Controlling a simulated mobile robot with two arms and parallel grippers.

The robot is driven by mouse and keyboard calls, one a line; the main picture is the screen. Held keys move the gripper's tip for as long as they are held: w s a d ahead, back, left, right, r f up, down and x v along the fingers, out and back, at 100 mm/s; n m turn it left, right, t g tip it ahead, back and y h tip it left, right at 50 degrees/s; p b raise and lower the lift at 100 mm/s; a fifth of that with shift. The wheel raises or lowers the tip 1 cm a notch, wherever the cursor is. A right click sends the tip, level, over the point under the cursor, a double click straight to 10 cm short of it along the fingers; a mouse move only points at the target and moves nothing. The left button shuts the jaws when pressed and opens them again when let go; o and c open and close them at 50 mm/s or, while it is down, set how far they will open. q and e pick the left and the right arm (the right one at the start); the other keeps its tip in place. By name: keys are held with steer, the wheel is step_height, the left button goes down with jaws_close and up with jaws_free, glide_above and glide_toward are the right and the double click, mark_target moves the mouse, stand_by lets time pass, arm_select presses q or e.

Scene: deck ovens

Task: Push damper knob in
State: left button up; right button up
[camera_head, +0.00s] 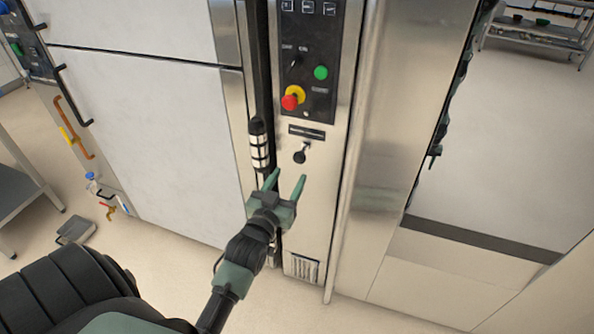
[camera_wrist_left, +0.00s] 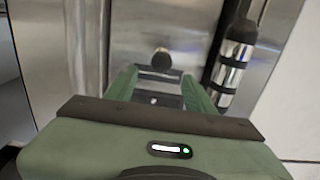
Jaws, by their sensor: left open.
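The damper knob (camera_head: 300,156) is a small dark round knob on a short shaft, low on the oven's narrow steel control column, under a dark label plate. It also shows in the left wrist view (camera_wrist_left: 162,59), just beyond and between my fingertips. My left gripper (camera_head: 286,181) is open and empty, its two green fingers pointing up toward the knob. In the head view the fingertips sit a little below the knob. I see no contact, and the exact gap is hard to tell. My right gripper does not show.
A black handle with metal bands (camera_head: 259,146) stands just left of the knob. Above are a red and yellow emergency stop (camera_head: 291,98) and a green button (camera_head: 321,72). A large white oven door (camera_head: 150,130) fills the left. A vent grille (camera_head: 303,268) is below.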

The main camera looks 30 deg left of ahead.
mark_target(298, 160)
arm_select(q)
steer(key=x, duration=0.7)
steer(key=shift+w+a+p, duration=0.2)
steer(key=shift+w+p, duration=0.15)
jaws_close()
stand_by(1.1)
